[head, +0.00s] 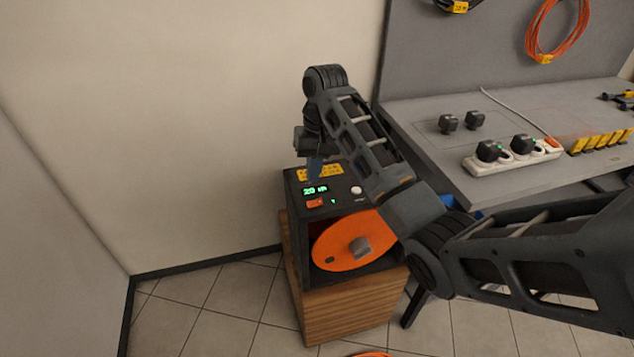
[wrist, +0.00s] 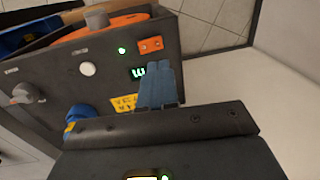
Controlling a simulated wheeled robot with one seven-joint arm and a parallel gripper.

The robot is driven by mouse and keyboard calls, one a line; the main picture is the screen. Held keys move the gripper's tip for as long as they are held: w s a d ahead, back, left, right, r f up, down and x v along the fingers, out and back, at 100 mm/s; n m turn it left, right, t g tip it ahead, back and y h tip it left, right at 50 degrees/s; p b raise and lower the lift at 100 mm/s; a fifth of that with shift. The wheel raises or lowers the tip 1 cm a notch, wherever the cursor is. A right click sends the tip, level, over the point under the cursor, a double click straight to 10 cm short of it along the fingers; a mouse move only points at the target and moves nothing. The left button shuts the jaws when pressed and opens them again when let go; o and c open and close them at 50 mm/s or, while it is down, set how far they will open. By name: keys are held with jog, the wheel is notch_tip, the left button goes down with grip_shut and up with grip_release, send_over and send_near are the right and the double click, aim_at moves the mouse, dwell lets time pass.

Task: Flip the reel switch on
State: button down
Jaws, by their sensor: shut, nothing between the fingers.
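The reel box (head: 293,205) is a dark cabinet with an orange reel (head: 335,240) in its open front. Its top panel carries a small orange-red switch (head: 315,203), which also shows in the wrist view (wrist: 151,45). Which way the switch is tilted is too small to tell. A green light (wrist: 121,50) glows beside it. A lit green display (head: 315,190) sits just behind the switch. My gripper (head: 314,175) is above the panel, its blue fingers together and empty. In the wrist view the fingertips (wrist: 158,65) overlap the display's edge, short of the switch; contact cannot be told.
A white button (wrist: 87,69) and a grey knob (wrist: 25,94) are also on the box. The box stands on a wooden base (head: 350,305) beside the wall. A grey workbench (head: 430,115) with a power strip (head: 510,157) stands to the right. Tiled floor is open at left.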

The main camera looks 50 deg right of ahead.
notch_tip(320, 180, up, 7)
jog(key=shift+w+a+f, duration=0.15)
jog(key=shift+a, duration=0.2)
dwell(0.4)
dwell(0.3)
